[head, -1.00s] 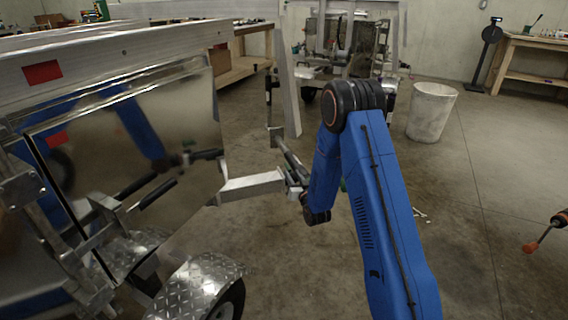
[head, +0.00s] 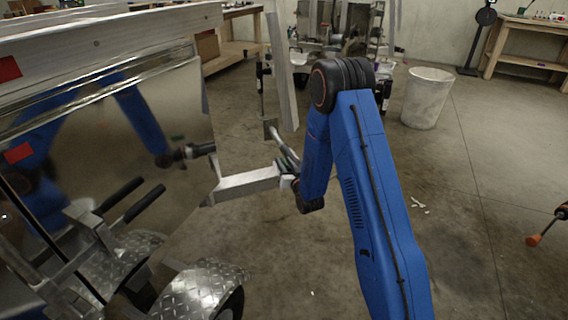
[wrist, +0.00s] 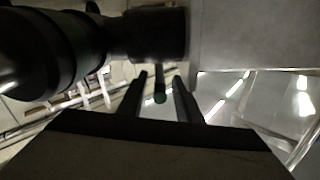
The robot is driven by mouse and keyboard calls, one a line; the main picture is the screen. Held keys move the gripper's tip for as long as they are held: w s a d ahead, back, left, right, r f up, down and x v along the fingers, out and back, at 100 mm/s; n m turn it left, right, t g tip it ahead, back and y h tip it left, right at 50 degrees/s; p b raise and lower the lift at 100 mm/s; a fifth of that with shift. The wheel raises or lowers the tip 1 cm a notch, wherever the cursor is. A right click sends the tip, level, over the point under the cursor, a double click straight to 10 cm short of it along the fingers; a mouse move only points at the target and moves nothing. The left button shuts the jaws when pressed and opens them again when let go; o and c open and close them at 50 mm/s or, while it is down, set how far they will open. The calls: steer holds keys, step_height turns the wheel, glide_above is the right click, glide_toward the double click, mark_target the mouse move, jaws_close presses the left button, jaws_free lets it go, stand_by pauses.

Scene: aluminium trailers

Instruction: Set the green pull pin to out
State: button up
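The green pull pin shows in the wrist view as a thin dark rod with a dull green end (wrist: 160,98), just below a dark cylindrical part. My gripper (wrist: 163,92) has its two dark fingers apart, one on each side of the rod, with a gap visible on both sides. I cannot tell how deep the rod lies between them. In the head view my arm reaches down to the end of a silver bar (head: 245,184) on the trailer; the pin cannot be made out there, and the gripper is mostly hidden behind the arm.
A polished trailer panel (head: 110,150) fills the left, with a diamond-plate fender (head: 200,290) below. A slanted metal post (head: 281,75) stands behind the bar. A pale bin (head: 428,98) and a workbench (head: 525,45) stand farther back. Open concrete floor lies right of my arm.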

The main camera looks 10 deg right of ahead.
mark_target(284, 161)
jaws_close()
steer(key=shift+r, duration=1.95)
steer(key=shift+o, duration=0.6)
jaws_free()
steer(key=shift+r, duration=0.1)
